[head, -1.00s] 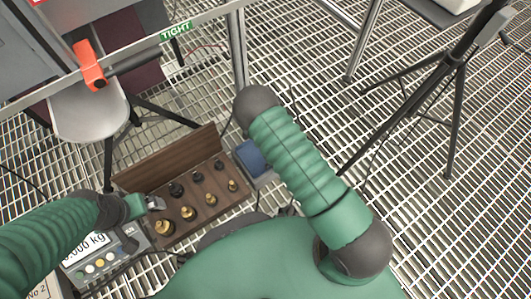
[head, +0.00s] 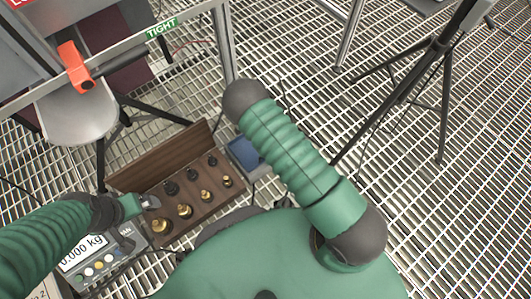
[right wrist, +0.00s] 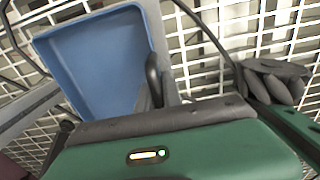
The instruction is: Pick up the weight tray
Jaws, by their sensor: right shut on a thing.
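A shallow blue tray (head: 244,153) with a grey rim sits beside the right end of the open wooden weight box (head: 205,209), partly behind my right arm. The tray (right wrist: 100,60) fills the upper left of the right wrist view. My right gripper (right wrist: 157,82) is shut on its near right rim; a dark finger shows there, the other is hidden. The wooden box holds several brass and black weights, and its lid stands up behind them. My left gripper (head: 150,202) is at the left end of that box. I cannot tell whether it is open.
A scale (head: 90,255) reading 0.000 kg stands at the lower left. A metal rail (head: 228,50) with a "TIGHT" label and an orange clamp (head: 73,67) crosses the upper left. A black tripod (head: 405,85) stands at the right. Open grating floor lies right of my right arm.

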